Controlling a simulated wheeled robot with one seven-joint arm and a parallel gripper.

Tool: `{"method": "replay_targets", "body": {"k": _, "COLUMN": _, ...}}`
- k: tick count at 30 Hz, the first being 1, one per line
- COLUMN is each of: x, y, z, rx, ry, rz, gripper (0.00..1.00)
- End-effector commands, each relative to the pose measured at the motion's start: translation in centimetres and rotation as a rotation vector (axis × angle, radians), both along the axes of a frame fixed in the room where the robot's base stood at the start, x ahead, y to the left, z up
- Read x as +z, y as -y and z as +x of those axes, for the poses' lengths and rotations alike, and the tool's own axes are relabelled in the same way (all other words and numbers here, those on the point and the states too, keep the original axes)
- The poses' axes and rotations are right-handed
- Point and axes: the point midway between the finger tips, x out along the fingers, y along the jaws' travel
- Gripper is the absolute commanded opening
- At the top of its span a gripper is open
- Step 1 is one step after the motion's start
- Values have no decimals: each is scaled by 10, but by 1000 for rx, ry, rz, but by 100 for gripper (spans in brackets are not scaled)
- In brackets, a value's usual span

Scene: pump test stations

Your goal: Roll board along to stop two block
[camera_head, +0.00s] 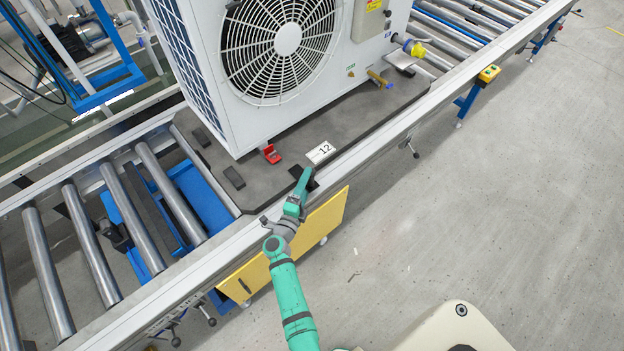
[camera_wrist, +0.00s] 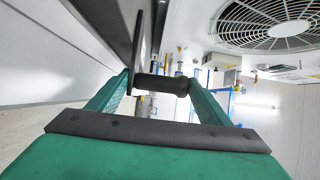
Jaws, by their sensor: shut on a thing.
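A grey board (camera_head: 262,192) lies on the roller conveyor and bears a large white fan unit (camera_head: 230,110). A card marked 12 (camera_head: 320,152) lies near the board's front edge. My gripper (camera_head: 304,180) is at that edge, beside the card. In the wrist view my gripper's green fingers (camera_wrist: 158,100) are shut on a dark round handle (camera_wrist: 160,84). The handle joins a thin dark plate (camera_wrist: 138,50) at the board's side. A dark bar with blue parts (camera_head: 155,208) sits between the rollers left of the board. I cannot tell whether it is stop two block.
Bare steel rollers (camera_head: 85,243) run to the left of the board, with more rollers (camera_head: 455,30) at the upper right. A pale rail (camera_head: 370,135) borders the conveyor. A yellow panel (camera_head: 285,245) hangs below it. The grey floor (camera_head: 490,190) on the right is clear.

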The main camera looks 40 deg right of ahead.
Motion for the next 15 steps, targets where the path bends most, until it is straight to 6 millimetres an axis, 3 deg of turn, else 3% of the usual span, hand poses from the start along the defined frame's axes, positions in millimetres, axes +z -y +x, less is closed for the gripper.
{"method": "replay_targets", "body": {"k": 1, "x": -2, "y": -17, "z": 5, "rx": 25, "ry": -6, "rz": 0, "gripper": 10}}
{"method": "replay_targets", "body": {"k": 3, "x": -2, "y": -25, "z": 5, "rx": 28, "ry": -7, "rz": -1, "gripper": 10}}
{"method": "replay_targets", "body": {"k": 15, "x": -2, "y": -57, "z": 2, "rx": 24, "ry": -6, "rz": 0, "gripper": 10}}
